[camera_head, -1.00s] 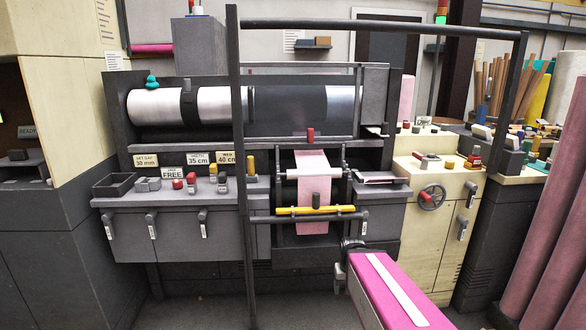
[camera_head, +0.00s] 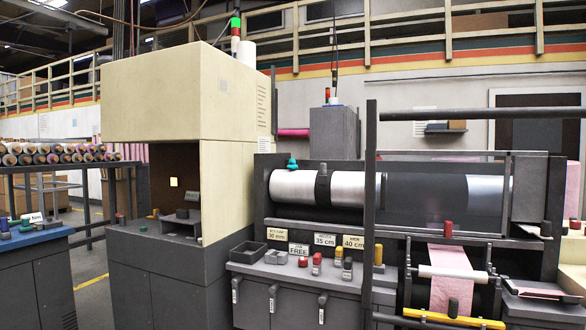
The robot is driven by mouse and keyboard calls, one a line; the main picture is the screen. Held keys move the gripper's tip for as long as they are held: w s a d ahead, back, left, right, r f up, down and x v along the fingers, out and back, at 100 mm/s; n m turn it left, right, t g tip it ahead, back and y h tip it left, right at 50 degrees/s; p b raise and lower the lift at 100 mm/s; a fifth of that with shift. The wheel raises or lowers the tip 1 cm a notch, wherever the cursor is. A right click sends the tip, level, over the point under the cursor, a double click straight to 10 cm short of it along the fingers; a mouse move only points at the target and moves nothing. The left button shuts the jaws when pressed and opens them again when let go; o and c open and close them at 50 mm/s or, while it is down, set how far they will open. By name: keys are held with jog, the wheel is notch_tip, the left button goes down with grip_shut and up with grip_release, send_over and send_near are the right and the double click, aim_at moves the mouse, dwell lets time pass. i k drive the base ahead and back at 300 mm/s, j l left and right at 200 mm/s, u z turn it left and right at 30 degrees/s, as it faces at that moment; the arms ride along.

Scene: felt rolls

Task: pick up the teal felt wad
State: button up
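The teal felt wad (camera_head: 292,164) is a small lumpy piece. It sits on top of the left end of the pale metal roller (camera_head: 298,188) in the grey machine, right of the cream cabinet. It looks free, with nothing gripping it. My gripper is not in view.
The machine's grey ledge (camera_head: 262,268) below the roller holds an open dark tray (camera_head: 247,251), label cards and several coloured knobs. A dark upright post (camera_head: 370,200) and rail stand before the machine. The cream cabinet (camera_head: 180,95) stands left, a blue-topped bench (camera_head: 35,238) at far left.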

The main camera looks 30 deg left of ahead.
aim_at(292, 166)
jog(key=j+u, duration=0.1)
jog(key=u, duration=1.2)
